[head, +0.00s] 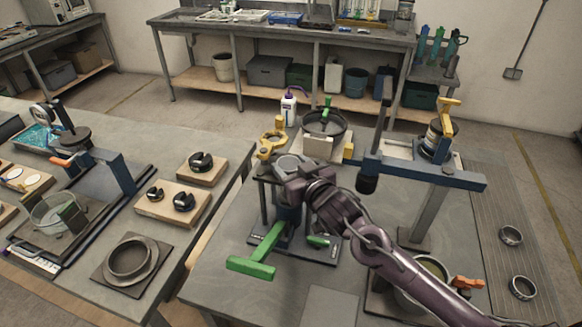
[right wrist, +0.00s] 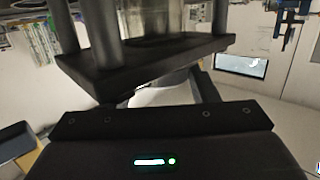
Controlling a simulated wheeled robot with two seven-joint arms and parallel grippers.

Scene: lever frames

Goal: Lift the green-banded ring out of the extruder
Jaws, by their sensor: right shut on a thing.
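My right arm (head: 375,250) comes in from the lower right, and its gripper (head: 290,172) is at the top of a dark upright press-like device (head: 290,213) with green handles (head: 252,266). This may be the extruder; no label shows. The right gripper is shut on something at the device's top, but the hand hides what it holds. I cannot make out a green-banded ring there. In the right wrist view, a dark plate with posts (right wrist: 150,62) lies close in front of the gripper body. My left gripper is not in view.
A blue-armed lever frame (head: 420,172) stands right of the device. Two loose metal rings (head: 511,236) lie on the grey mat at right. A round pot (head: 432,268) with an orange clip is partly behind my arm. A white bottle (head: 289,110) stands behind. The left table is crowded.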

